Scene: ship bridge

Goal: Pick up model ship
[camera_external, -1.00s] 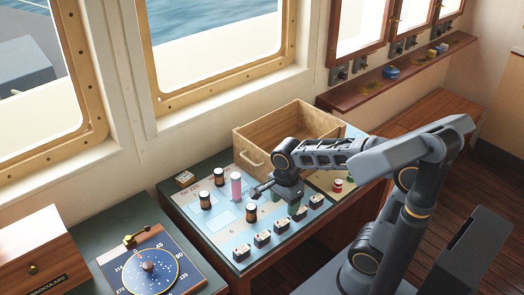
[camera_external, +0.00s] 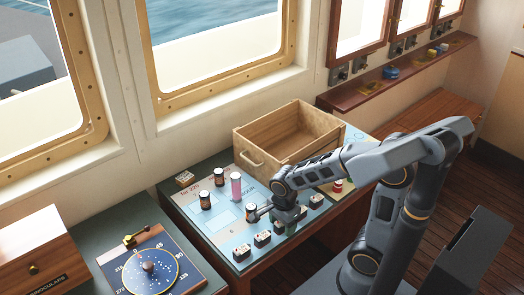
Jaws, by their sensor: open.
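Several small black-and-white blocky models, which look like model ships, stand in a row along the chart table's front edge. The nearest model ship (camera_external: 242,252), a second one (camera_external: 262,239) and one at the right end (camera_external: 316,201) show. Another similar piece (camera_external: 185,179) sits at the table's back left corner. My gripper (camera_external: 279,217) is open and points down over the right half of the row, close above the table. It partly hides the models there, and I cannot tell whether one is between its fingers.
Dark bottles (camera_external: 205,201) with white caps and a pink cylinder (camera_external: 236,186) stand on the chart left of my gripper; one bottle (camera_external: 251,213) is very close. A wooden crate (camera_external: 262,158) stands behind. A red jar (camera_external: 338,187) is at right. A compass board (camera_external: 150,266) lies front left.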

